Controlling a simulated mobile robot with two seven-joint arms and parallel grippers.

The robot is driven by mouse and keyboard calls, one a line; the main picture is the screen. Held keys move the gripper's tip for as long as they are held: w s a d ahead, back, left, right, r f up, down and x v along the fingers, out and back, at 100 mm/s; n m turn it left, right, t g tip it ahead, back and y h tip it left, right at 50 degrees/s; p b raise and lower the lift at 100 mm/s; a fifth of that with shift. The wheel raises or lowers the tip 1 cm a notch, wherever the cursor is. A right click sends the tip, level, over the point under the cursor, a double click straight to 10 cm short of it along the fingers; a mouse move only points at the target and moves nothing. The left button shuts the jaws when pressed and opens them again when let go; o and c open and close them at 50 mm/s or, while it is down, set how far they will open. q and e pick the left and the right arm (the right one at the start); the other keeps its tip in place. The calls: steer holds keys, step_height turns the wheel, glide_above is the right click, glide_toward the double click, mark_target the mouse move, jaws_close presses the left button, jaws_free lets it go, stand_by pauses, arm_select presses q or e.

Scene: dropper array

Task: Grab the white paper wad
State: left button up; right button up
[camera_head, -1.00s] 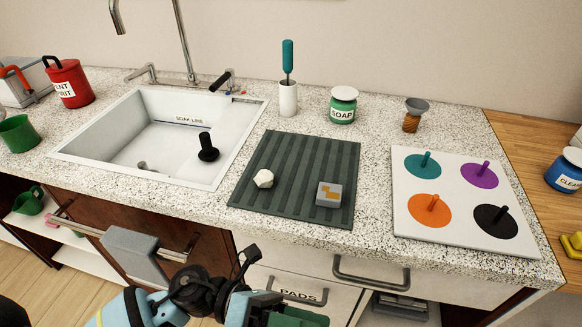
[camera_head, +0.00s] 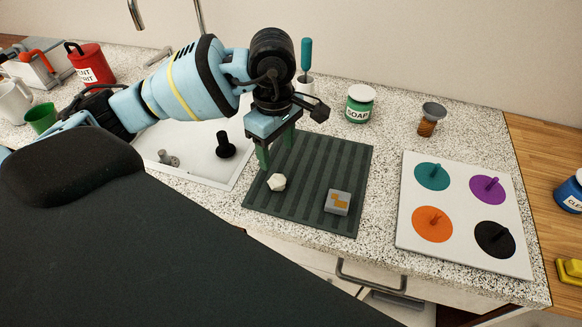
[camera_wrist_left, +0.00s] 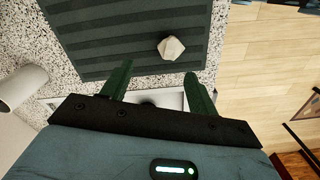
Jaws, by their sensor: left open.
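The white paper wad (camera_head: 277,182) is a small faceted lump on the left part of the dark green striped mat (camera_head: 310,213). It also shows in the left wrist view (camera_wrist_left: 171,47), beyond the fingertips and nearer the right finger. My left gripper (camera_head: 276,160) is open and empty, pointing down above the mat's left side, close to the wad. Its two green fingers (camera_wrist_left: 158,82) are spread apart and do not touch the wad in the wrist view. My right gripper is not in view.
A grey block with a yellow mark (camera_head: 338,202) lies on the mat. The sink (camera_head: 200,165) with a black plug (camera_head: 225,146) is left. A soap jar (camera_head: 360,104) and white holder (camera_head: 304,86) stand behind. A white board with coloured discs (camera_head: 467,251) lies right.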

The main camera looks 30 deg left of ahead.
mark_target(277, 177)
arm_select(q)
steer(key=shift+s+r, duration=0.1)
steer(key=shift+s, duration=0.1)
steer(key=shift+s+f, duration=0.25)
steer(key=shift+s, duration=0.1)
steer(key=shift+f, duration=1.05)
steer(key=shift+d+f, duration=0.1)
steer(key=shift+f, duration=0.1)
steer(key=f, duration=0.4)
steer(key=shift+s+d+f+p, duration=0.15)
steer(key=shift+s+d+p, duration=0.2)
steer(key=shift+p, duration=0.05)
steer(key=shift+f, duration=0.25)
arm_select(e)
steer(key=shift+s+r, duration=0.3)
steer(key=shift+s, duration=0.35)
arm_select(q)
steer(key=shift+c, duration=0.3)
